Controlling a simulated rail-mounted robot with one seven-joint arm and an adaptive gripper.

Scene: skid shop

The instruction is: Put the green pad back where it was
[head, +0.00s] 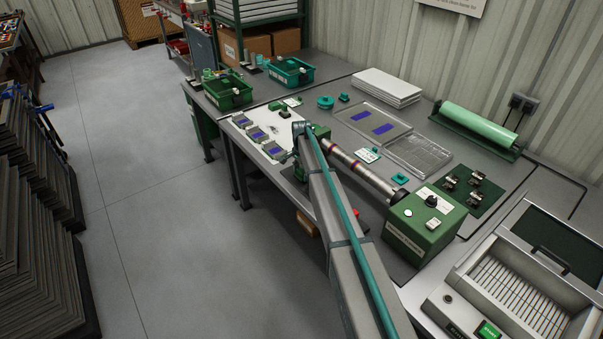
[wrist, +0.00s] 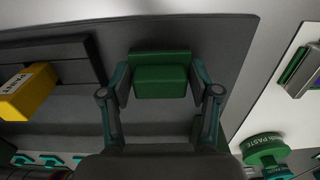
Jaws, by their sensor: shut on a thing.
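The green pad (wrist: 160,75) is a dark green block in the wrist view, between the two teal-edged fingers of my gripper (wrist: 158,88). My gripper is shut on its sides. A wider green part shows behind the pad's front face; I cannot tell whether it is the same piece. In the head view my arm reaches over the bench's front edge, near the left end of the roller machine (head: 358,168). My arm hides most of the gripper and the pad there.
Small plates with blue patches (head: 259,134) lie left of my arm. Green bins (head: 229,91) stand at the back left. Clear trays (head: 374,124) lie behind the roller. In the wrist view a yellow block (wrist: 28,92) is at left and a green paste jar (wrist: 264,148) at lower right.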

